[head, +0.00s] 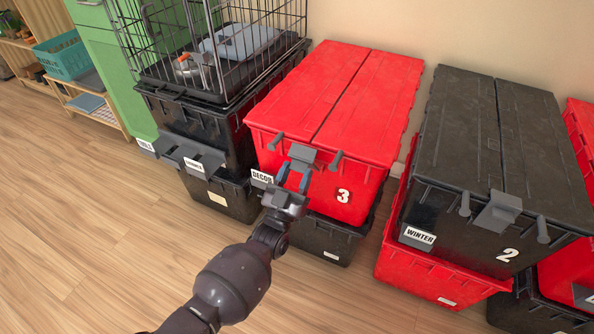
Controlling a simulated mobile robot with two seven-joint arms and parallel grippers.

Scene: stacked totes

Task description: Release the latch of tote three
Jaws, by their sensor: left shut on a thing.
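Tote three (352,188) is red, with a two-part lid and a white "3" and a "DECOR" label on its front. It sits on a black tote (322,240) in the middle of the head view. Its grey latch (302,153) is at the front edge of the lid, between two grey pegs. My left gripper (293,178) is at the tote's front, its fingers reaching up to the latch and shut on it. The fingers hide part of the latch. My right gripper is not in view.
A black tote marked "2" (470,225) stands on a red tote (430,275) to the right. To the left, a wire cage (215,45) stands on stacked black totes (205,130). A teal basket (63,56) sits on a wooden shelf. The wood floor (90,230) in front is clear.

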